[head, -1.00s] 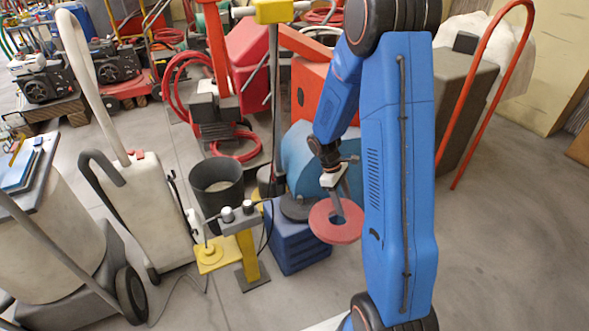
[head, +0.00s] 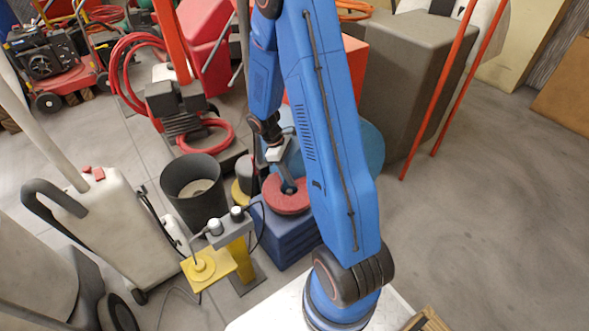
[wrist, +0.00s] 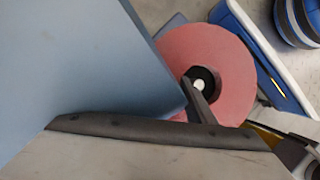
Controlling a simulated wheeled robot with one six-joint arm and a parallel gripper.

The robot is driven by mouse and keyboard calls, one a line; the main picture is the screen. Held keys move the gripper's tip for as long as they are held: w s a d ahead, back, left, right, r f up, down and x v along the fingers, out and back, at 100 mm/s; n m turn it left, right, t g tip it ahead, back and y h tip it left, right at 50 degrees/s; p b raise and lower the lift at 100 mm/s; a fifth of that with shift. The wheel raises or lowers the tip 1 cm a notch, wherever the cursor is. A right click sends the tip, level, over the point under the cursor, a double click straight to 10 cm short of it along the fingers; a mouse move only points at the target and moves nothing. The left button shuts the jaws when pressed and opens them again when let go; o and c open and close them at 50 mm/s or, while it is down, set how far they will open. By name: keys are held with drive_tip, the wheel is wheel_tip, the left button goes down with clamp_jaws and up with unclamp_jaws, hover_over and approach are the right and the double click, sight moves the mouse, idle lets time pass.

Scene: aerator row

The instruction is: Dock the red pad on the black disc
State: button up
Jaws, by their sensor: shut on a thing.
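The red pad (head: 287,204) is a flat ring with a hole in its middle. My gripper (head: 288,186) is shut on it near the middle, and the pad looks about level over the dark blue stacked block (head: 284,240). The black disc is hidden in the head view behind or under the pad, so I cannot tell whether the two touch. In the wrist view the red pad (wrist: 233,62) fills the upper middle, with a dark hub and a small white spot in its hole. A dark gripper finger (wrist: 199,103) reaches to that hole.
A light blue rounded drum (head: 371,148) stands close behind the pad. A yellow post with a grey control box (head: 232,226) stands at front left, by a black bin (head: 194,190). A grey block (head: 420,75) is behind my arm. Open floor (head: 480,200) lies to the right.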

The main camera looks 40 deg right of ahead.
drive_tip(key=shift+f, duration=0.8)
drive_tip(key=shift+f, duration=0.6)
idle(1.0)
drive_tip(key=o, duration=0.8)
drive_tip(key=shift+c, duration=0.2)
drive_tip(key=shift+v, duration=5)
drive_tip(key=shift+w+a+r, duration=0.1)
drive_tip(key=shift+r, duration=0.4)
